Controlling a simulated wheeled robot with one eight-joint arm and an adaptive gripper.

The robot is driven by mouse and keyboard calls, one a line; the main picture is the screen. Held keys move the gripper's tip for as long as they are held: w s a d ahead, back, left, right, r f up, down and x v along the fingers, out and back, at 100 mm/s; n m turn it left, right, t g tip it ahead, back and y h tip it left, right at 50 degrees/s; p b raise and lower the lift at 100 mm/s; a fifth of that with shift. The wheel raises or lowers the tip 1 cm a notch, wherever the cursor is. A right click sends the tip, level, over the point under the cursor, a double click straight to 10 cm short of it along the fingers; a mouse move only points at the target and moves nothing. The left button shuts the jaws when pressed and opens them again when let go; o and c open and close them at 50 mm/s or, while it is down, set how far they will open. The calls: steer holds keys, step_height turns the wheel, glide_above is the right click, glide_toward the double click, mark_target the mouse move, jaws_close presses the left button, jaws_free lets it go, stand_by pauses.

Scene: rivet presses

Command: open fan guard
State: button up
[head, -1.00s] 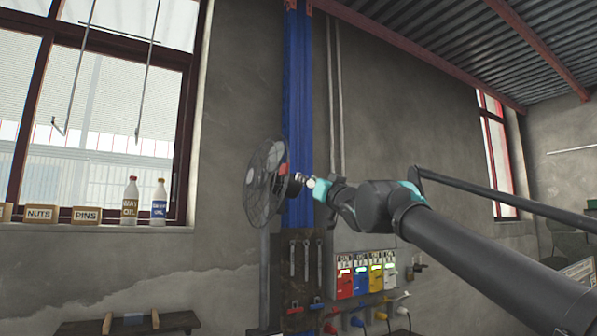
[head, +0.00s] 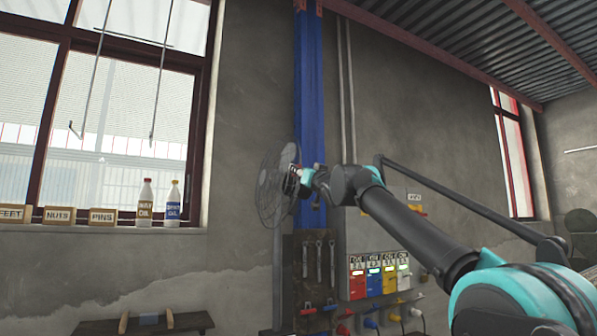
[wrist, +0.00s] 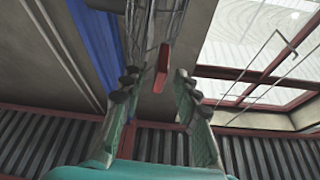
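The fan (head: 272,190) with its round dark wire guard is on a post in front of the blue column, seen nearly edge-on in the head view. My gripper (head: 301,176) is at the right side of the fan and hides part of it. In the wrist view, my gripper (wrist: 157,84) has its two fingers well apart. A red tab (wrist: 162,62) shows in the gap between them, apparently free of both fingers. Grey guard wires (wrist: 140,25) show at the top of the wrist view. Whether the guard is latched cannot be told.
A tool board with wrenches (head: 318,262) and a panel of coloured switch boxes (head: 374,278) are below the fan. Bottles (head: 145,203) and labelled boxes (head: 59,215) stand on the window sill. A shelf (head: 185,322) is at lower left.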

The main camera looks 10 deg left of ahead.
steer(key=shift+x, duration=0.8)
steer(key=shift+c, duration=0.6)
jaws_close()
